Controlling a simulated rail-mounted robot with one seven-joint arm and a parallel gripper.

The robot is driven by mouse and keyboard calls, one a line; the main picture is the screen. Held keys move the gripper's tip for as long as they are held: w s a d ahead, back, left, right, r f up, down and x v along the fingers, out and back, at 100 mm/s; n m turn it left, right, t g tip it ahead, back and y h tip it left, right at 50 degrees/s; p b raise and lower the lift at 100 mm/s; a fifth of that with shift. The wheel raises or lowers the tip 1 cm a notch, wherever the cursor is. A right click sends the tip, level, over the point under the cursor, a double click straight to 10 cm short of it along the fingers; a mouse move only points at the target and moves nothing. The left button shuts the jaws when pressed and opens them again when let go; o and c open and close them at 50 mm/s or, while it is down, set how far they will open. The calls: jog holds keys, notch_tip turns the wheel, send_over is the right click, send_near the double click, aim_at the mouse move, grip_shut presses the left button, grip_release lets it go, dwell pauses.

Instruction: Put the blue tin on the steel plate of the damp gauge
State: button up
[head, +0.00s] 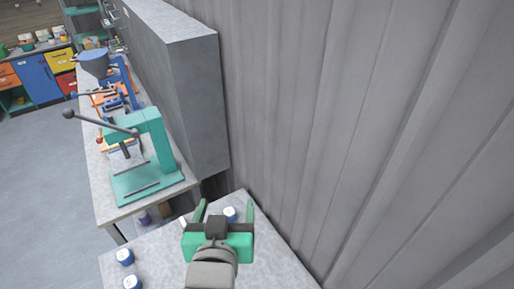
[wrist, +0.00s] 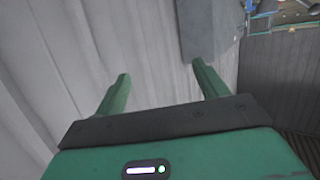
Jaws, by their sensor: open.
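Several small blue tins with pale tops stand on the near grey table (head: 170,262). One blue tin (head: 230,214) shows between the fingers of my gripper (head: 225,207) in the head view. Two more tins, one (head: 125,256) behind the other (head: 132,283), stand at the table's left edge. My gripper is open and empty; its two green fingers also show in the wrist view (wrist: 160,72), with no tin between them. I cannot tell how high the fingers are above the table. I cannot pick out the damp gauge or its steel plate for sure.
A green lever press (head: 148,145) stands on a long bench (head: 110,208) beyond the table. Orange and blue equipment (head: 118,85) is further back. A tall grey cabinet (head: 195,95) and a corrugated wall (head: 350,120) close off the right side. Open floor (head: 45,190) lies left.

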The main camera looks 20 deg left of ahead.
jog(key=s+d+r+m+t+h, duration=0.1)
jog(key=s+d+r+t+h, duration=0.1)
jog(key=d+r, duration=0.4)
jog(key=s+d+r+m+t+h, duration=0.1)
jog(key=d+r+t, duration=0.4)
jog(key=r, duration=0.9)
jog(key=s+d+r+m+t+h, duration=0.2)
jog(key=s+d+r+t, duration=0.1)
jog(key=d+r, duration=0.5)
notch_tip(320, 180, up, 3)
jog(key=shift+d+f+m+t+h, duration=0.1)
jog(key=shift+d+m+t+h, duration=0.1)
jog(key=shift+m+t+h, duration=0.3)
